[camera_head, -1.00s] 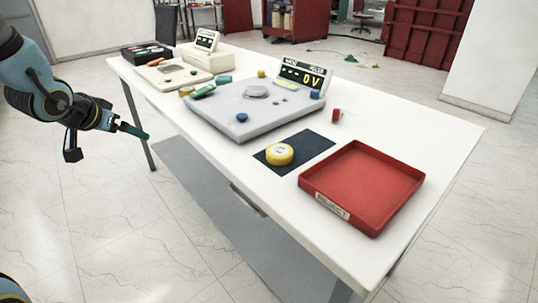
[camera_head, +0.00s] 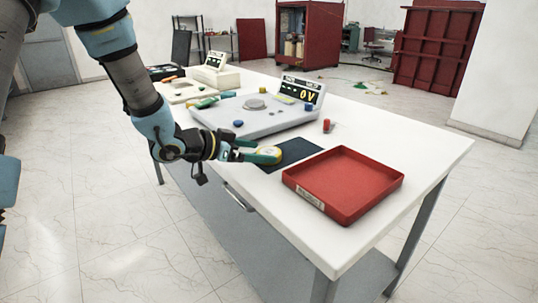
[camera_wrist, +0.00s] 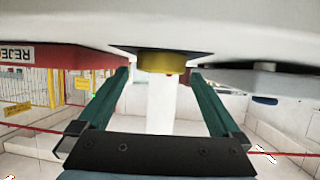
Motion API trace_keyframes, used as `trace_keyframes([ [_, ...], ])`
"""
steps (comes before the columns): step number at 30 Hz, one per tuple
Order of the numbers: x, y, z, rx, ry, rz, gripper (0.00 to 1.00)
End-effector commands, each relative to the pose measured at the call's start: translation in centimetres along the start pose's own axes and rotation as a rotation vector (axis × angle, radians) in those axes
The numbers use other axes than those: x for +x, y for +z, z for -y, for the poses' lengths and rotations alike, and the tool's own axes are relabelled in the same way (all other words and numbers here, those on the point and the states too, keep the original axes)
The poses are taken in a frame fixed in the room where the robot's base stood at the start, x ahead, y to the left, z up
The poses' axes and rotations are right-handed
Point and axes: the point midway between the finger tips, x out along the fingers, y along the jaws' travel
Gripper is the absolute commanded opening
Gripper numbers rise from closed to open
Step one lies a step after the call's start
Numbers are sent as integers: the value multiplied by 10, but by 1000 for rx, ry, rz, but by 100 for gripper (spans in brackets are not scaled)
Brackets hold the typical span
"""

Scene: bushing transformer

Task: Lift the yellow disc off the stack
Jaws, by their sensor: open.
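The yellow disc (camera_head: 269,155) has a pale top and sits on a dark mat (camera_head: 300,148) on the white table. My gripper (camera_head: 254,149) is at the disc from the left, its green fingers level with it. In the wrist view, which looks upside down, the yellow disc (camera_wrist: 163,62) shows between the two fingertips of my open gripper (camera_wrist: 160,76). Gaps seem to remain on both sides, but I cannot tell about contact. The fingers partly hide the disc in the head view, and I cannot tell its layers apart.
A red tray (camera_head: 344,213) with a label stands on the table (camera_head: 428,143) right of the mat. A grey device (camera_head: 232,117) with a display (camera_head: 299,91) stands behind. A small red piece (camera_head: 326,126) stands near the mat. The table's right end is clear.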

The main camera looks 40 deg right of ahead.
Motion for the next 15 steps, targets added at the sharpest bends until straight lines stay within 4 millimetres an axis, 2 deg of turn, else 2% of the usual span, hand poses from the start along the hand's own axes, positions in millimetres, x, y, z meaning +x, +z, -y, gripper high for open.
trace_keyframes([
  [3, 19, -2, -2, -1, 4, 2, 100],
  [7, 35, -1, -1, -1, 2, 1, 100],
  [15, 42, 0, 0, -1, -1, 0, 100],
])
